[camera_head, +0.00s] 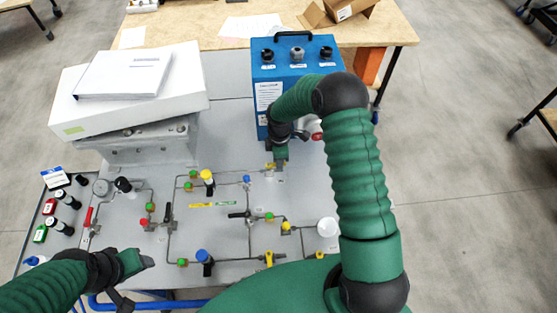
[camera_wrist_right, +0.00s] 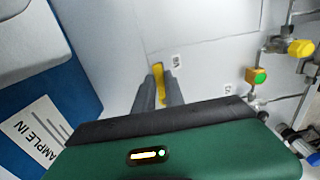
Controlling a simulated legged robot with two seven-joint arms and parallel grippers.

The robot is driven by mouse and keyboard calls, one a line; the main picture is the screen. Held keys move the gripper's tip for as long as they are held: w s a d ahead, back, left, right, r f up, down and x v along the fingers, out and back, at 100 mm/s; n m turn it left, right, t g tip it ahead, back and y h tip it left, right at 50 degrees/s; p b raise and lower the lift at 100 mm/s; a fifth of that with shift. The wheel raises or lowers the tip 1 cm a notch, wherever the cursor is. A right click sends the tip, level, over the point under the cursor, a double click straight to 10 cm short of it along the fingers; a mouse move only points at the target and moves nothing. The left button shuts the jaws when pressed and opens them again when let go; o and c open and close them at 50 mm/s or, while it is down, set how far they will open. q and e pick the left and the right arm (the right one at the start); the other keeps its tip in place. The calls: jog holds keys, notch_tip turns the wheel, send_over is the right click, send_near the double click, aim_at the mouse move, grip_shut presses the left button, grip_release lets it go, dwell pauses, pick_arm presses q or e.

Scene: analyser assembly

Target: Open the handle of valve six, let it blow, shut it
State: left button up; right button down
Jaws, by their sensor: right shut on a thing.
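My right gripper (camera_head: 277,166) reaches down to the panel just in front of the blue analyser box. In the right wrist view its two grey fingers (camera_wrist_right: 159,92) are shut on a yellow valve handle (camera_wrist_right: 158,72), whose upper end shows between them. The valve body is hidden behind the gripper, and I cannot read a number on the labels beside it. My left gripper (camera_head: 144,262) hangs over the front left of the panel, apart from the valves; I cannot tell whether it is open or shut.
The blue analyser box (camera_head: 262,74) stands behind my right gripper. The grey panel (camera_head: 215,228) carries thin pipes with several coloured valves and a white gauge (camera_head: 327,227). A white box (camera_head: 187,85) with papers stands at the back left. Small bottles (camera_head: 58,226) stand on a tray at left.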

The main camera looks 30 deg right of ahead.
jog(key=c, duration=1.6)
grip_release()
jog(key=shift+w+d+r, duration=0.15)
jog(key=shift+d+r, duration=0.05)
jog(key=shift+d, duration=0.05)
jog(key=shift+o, duration=1)
jog(key=shift+f, duration=0.1)
notch_tip(320, 180, up, 17)
jog(key=b, duration=0.1)
jog(key=shift+f+b, duration=0.15)
jog(key=shift+b, duration=0.2)
